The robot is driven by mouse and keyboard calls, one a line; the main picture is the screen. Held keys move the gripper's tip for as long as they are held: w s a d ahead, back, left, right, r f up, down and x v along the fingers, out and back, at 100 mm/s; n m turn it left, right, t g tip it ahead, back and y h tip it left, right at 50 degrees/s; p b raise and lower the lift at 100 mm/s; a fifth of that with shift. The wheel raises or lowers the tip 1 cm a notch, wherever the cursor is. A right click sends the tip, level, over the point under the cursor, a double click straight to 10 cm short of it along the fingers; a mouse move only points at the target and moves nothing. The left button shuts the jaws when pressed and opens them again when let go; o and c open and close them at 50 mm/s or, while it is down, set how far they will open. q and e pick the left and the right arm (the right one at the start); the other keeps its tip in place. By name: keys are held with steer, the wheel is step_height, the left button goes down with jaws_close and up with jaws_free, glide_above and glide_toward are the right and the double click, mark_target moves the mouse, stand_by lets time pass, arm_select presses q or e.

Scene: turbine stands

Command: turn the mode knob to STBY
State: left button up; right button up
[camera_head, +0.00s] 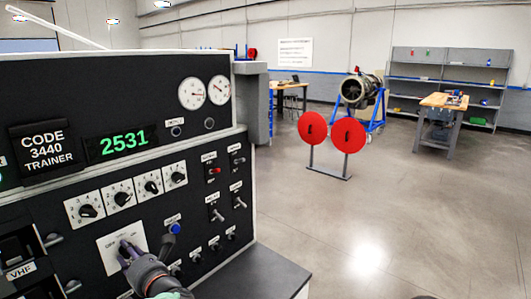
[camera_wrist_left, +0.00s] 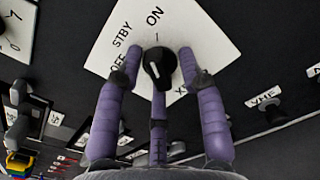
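The mode knob (camera_wrist_left: 159,68) is black with a short white mark, on a white label plate (camera_wrist_left: 205,35) lettered OFF, STBY and ON. The mark lies toward the knob's upper left; I cannot tell exactly which label it points at. In the head view the plate (camera_head: 112,253) is low on the console, with the knob mostly hidden by my left gripper (camera_head: 127,251). In the left wrist view my left gripper (camera_wrist_left: 160,58) has purple fingers spread around the knob, one on each side and one below. Narrow gaps show beside the knob.
The console panel (camera_head: 190,120) carries a row of small dials (camera_head: 121,193) above the plate, a blue button (camera_head: 175,228) and toggle switches (camera_head: 217,214) to the right. A green display (camera_head: 124,143) reads 2531. Open floor (camera_head: 370,240) lies right of the console.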

arm_select(q)
steer(key=shift+b, duration=0.55)
steer(key=shift+s, duration=0.1)
jaws_close()
steer(key=n, duration=0.3)
steer(key=shift+f, duration=0.15)
steer(key=shift+d, duration=0.1)
